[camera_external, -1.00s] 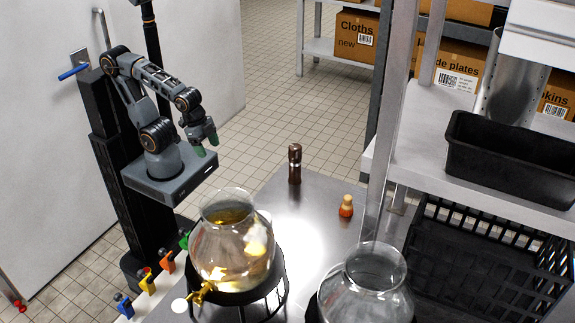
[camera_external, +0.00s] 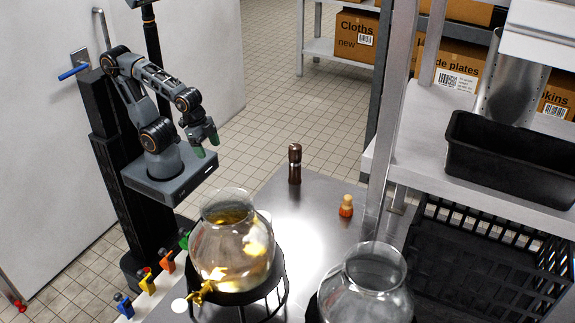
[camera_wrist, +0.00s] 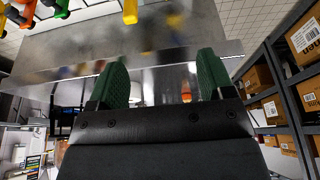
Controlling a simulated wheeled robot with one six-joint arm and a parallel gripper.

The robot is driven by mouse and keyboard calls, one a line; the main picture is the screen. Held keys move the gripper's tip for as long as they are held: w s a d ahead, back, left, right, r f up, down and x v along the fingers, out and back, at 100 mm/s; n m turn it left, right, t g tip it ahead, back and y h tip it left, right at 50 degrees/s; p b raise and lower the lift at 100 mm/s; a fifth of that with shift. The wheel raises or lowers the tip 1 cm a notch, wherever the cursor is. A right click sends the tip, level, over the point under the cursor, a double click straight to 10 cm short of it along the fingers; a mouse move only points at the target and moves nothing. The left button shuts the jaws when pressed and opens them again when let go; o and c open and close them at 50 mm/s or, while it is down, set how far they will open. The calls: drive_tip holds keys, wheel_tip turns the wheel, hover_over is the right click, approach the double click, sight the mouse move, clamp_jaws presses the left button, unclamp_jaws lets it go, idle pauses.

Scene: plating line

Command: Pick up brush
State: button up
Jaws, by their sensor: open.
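A small object with a tan knob on top and an orange-red lower part (camera_external: 346,207), possibly the brush, stands upright on the steel table. The picture is too small to be sure of this. In the wrist view a small orange spot (camera_wrist: 186,93), probably the same object, shows between my fingers near the right one. My gripper (camera_external: 206,147) is open and empty, with green fingertips. It hangs in the air left of the table, well apart from the orange object. The wrist view shows both green fingers spread apart (camera_wrist: 162,65).
A dark pepper mill (camera_external: 295,164) stands on the steel table (camera_external: 320,195) left of the orange object. Glass dispensers (camera_external: 232,250) (camera_external: 375,290) stand in front. A shelf post (camera_external: 385,130) rises on the right, near a black crate (camera_external: 480,262) and a black bin (camera_external: 505,160).

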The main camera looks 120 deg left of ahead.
drive_tip(key=shift+w, duration=0.1)
drive_tip(key=w+d+n+t+h+b, duration=0.25)
drive_tip(key=w+n+t+b, duration=0.2)
drive_tip(key=w+n, duration=1.4)
drive_tip(key=w+a+f+n+t+y, duration=0.1)
drive_tip(key=w+n, duration=0.5)
drive_tip(key=w+a+f+n+t+y+b, duration=0.1)
drive_tip(key=w+a+n+t+y, duration=0.1)
drive_tip(key=w+n, duration=0.4)
drive_tip(key=w+a+f+n+t+y+b, duration=0.1)
drive_tip(key=w+a+n+t+y, duration=0.1)
drive_tip(key=w+n, duration=0.4)
drive_tip(key=shift+w+f+n, duration=0.3)
drive_tip(key=shift+w+n, duration=0.05)
drive_tip(key=shift+w, duration=0.05)
drive_tip(key=shift+w+a+f+n, duration=0.1)
drive_tip(key=shift+w+a+n, duration=0.1)
drive_tip(key=shift+w+n, duration=0.15)
drive_tip(key=p, duration=0.2)
approach(347, 206)
drive_tip(key=w+a+f, duration=0.2)
drive_tip(key=w, duration=0.1)
drive_tip(key=shift+w+f, duration=0.1)
drive_tip(key=shift+f+p+x, duration=0.2)
drive_tip(key=shift+p+x, duration=1.75)
drive_tip(key=shift+x, duration=1.15)
drive_tip(key=shift+c, duration=0.3)
